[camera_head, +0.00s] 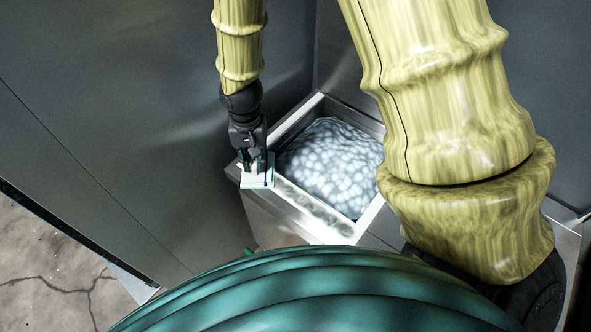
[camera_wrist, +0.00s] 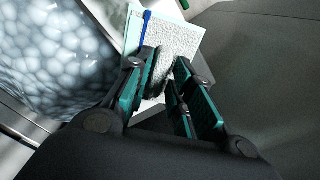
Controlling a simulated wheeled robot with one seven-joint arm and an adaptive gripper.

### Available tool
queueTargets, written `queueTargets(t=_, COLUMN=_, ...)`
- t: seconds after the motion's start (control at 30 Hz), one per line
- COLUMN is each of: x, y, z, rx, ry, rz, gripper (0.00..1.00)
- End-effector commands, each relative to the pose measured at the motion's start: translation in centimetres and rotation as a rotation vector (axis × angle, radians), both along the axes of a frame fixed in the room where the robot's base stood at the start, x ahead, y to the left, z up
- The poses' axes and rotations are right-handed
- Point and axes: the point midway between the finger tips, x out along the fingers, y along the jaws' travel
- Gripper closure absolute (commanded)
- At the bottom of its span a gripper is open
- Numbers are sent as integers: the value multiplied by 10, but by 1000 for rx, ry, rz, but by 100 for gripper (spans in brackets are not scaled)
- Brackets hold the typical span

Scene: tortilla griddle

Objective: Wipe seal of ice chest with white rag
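The white rag (camera_head: 257,179) lies at the near left corner of the ice chest's rim (camera_head: 296,204), with part of it hanging over the outside. In the wrist view, the rag (camera_wrist: 180,38) shows a blue strip along one edge and a dark fold between the fingers. My gripper (camera_head: 254,160) points down over this corner. In the wrist view, my gripper (camera_wrist: 165,68) has its teal-padded fingers apart, one on each side of the fold. Contact on both sides is not clear. My arm hides the chest's right side.
Ice (camera_head: 335,160) fills the chest, which also shows in the wrist view (camera_wrist: 50,50). Grey metal walls (camera_head: 150,90) stand close behind and to the left. Cracked floor (camera_head: 50,270) shows at lower left.

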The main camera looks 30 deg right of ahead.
Motion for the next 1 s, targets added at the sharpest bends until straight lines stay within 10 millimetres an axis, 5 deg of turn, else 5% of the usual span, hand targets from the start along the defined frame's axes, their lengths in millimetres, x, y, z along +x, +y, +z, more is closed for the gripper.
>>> queueTargets(t=0.93, x=0, y=0, z=7, rx=0, ry=0, rz=0, gripper=77)
queueTargets(t=1.0, x=0, y=0, z=7, rx=0, ry=0, rz=0, gripper=88)
